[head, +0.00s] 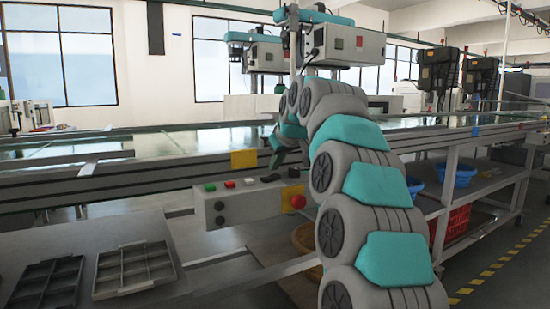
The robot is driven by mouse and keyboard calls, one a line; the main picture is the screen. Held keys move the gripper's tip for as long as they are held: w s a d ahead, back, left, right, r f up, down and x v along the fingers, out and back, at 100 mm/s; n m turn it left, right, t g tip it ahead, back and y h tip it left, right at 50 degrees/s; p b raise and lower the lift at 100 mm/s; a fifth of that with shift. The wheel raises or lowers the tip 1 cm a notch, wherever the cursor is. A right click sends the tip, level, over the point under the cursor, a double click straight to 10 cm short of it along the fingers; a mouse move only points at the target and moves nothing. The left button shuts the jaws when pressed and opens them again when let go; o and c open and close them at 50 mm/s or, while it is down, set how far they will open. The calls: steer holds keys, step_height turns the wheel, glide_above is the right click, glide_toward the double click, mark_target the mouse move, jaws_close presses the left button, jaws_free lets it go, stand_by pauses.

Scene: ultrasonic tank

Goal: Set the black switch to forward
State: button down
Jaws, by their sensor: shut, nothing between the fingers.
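A grey control box (243,207) stands in front of the long machine bed, in the middle of the head view. Its top carries a green button, a red button and a white button in a row. A small black switch (270,178) sits to the right of them; its setting is too small to read. My gripper (282,162) points down just above the right part of the box, close to the switch. It is shut and holds nothing. My arm hides part of the box's right side, and I cannot tell whether the fingertips touch the switch.
A red mushroom button (298,201) is on the box's right end. The long machine bed (150,180) runs behind the box. Two grey compartment trays (135,270) lie on the lower left surface. A red crate (457,222) and blue baskets are on the right shelves.

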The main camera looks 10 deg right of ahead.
steer(key=shift+f, duration=0.45)
steer(key=shift+d+f+y+p, duration=0.2)
steer(key=shift+f+y+p, duration=0.05)
steer(key=shift+y+p, duration=0.1)
steer(key=shift+a, duration=0.15)
steer(key=shift+s+a+r, duration=0.1)
steer(key=shift+s+a, duration=0.1)
steer(key=shift+a, duration=0.45)
